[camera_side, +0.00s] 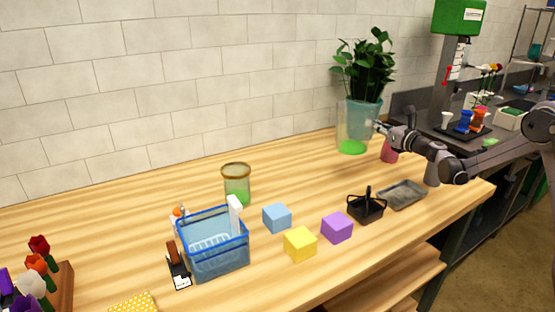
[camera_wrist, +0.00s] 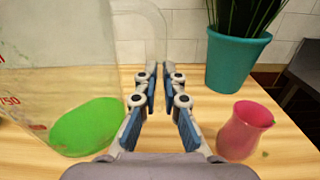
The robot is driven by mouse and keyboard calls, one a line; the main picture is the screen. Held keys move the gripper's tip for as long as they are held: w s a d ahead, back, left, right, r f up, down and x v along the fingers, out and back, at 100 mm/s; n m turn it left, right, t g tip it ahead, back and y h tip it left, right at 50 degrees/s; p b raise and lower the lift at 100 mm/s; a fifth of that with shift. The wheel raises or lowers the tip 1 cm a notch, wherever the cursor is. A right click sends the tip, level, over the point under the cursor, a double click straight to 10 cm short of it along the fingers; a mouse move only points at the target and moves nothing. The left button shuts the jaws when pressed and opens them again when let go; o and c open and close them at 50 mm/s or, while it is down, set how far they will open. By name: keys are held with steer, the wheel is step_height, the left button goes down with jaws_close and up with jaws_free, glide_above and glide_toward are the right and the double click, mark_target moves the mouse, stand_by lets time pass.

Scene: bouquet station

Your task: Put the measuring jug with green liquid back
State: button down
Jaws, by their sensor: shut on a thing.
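The measuring jug (camera_side: 352,132) is clear, with green liquid in its bottom. It is at the back right of the wooden table in the side view, beside the teal plant pot. In the wrist view the jug (camera_wrist: 62,75) fills the left side, with red markings on its wall and its pale handle reaching toward the fingers. My gripper (camera_side: 374,125) is at the right side of the jug. Its fingers (camera_wrist: 167,90) are shut on the handle. I cannot tell whether the jug's base touches the table.
A teal plant pot (camera_wrist: 237,60) and a pink vase (camera_wrist: 243,130) stand close on the right. A glass jar (camera_side: 237,187), blue basket (camera_side: 215,258), coloured cubes, black caddy (camera_side: 366,208) and grey tray (camera_side: 402,194) stand farther forward. The table between jar and jug is clear.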

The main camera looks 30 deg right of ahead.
steer(key=shift+w+a+f, duration=1.3)
steer(key=shift+a+f, duration=0.05)
steer(key=shift+f, duration=0.45)
steer(key=shift+w+a+f, duration=1.35)
steer(key=shift+f, duration=0.45)
steer(key=shift+w+a+f, duration=1.3)
steer(key=shift+a+f, duration=0.05)
steer(key=shift+f, duration=0.45)
steer(key=shift+f, duration=0.1)
steer(key=c, duration=1.5)
jaws_free()
steer(key=s, duration=1.2)
